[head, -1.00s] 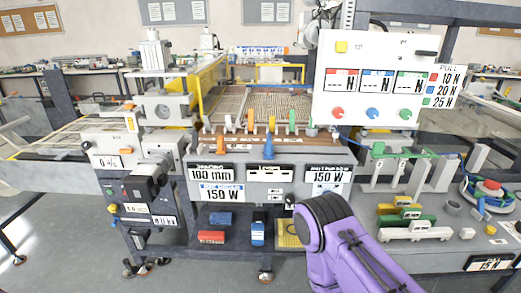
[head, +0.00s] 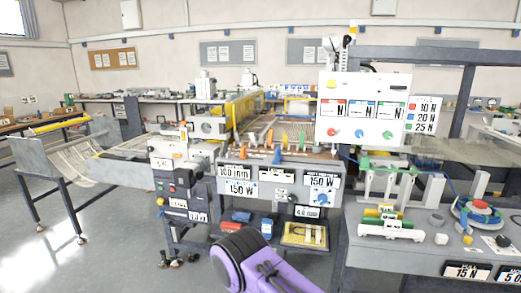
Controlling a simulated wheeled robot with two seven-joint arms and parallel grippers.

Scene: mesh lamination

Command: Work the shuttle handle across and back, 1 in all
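The grey lamination machine (head: 265,207) stands in the middle of the head view, with label plates on its front. A blue upright peg (head: 277,155) and several orange and green pegs stand along its top edge. I cannot tell which part is the shuttle handle; the parts are small at this distance. A purple and black arm link (head: 262,262) of mine comes in at the bottom, in front of the machine and apart from it. Neither of my grippers is in view.
A white panel (head: 364,108) with coloured knobs stands above the machine's right end. A grey bench (head: 400,252) with small fixtures fills the right foreground. A wheeled frame with mesh (head: 72,160) stands at left. The floor at lower left is clear.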

